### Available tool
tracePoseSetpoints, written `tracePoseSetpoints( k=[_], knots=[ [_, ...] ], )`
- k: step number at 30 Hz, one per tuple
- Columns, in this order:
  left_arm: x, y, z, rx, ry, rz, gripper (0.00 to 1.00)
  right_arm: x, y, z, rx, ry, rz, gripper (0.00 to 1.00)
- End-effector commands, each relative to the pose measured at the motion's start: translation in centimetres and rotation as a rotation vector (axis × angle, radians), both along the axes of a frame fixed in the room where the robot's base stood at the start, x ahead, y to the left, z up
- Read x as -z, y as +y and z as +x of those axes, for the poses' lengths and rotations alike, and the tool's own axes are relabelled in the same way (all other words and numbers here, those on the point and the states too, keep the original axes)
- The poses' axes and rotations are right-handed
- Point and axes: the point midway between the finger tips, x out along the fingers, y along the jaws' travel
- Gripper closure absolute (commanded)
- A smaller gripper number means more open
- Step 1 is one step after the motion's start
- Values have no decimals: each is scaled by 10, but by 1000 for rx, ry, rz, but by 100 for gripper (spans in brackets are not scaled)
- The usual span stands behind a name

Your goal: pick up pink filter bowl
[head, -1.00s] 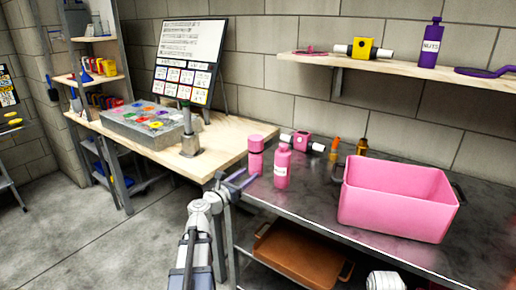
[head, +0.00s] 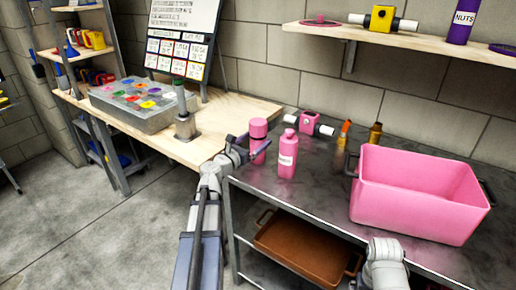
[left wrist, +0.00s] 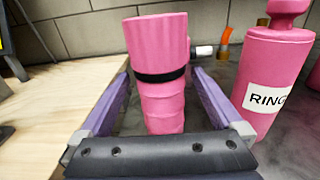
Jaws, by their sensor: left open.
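The pink filter bowl (head: 258,133) stands upright near the left end of the dark metal bench. It is a pink cylinder with a black band, and in the left wrist view the bowl (left wrist: 157,110) fills the space between the fingers. My left gripper (head: 247,148) is open, with one purple finger on each side of the bowl. Gaps show between the fingers and the bowl in the left wrist view. My right gripper is out of view; only a white link of my right arm shows at the lower right.
A pink labelled bottle (head: 288,155) stands close to the right of the bowl. A pink block with white ends (head: 310,122) lies behind. A large pink bin (head: 415,205) takes up the bench's right side. A wooden table (head: 215,143) adjoins at left. A brown tray (head: 300,250) is below.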

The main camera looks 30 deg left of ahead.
Motion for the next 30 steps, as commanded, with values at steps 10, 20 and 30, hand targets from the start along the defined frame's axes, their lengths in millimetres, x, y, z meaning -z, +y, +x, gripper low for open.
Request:
tracePoseSetpoints(
  k=[10, 20, 30],
  knots=[
    [-2, -4, 46, 2, 0, 0, 0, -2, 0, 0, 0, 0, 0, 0],
    [-2, -4, 48, 0, 0, 0, 9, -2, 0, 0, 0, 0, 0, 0],
    [-2, -5, 48, 1, 0, 0, 47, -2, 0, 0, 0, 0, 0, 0]
  ],
)
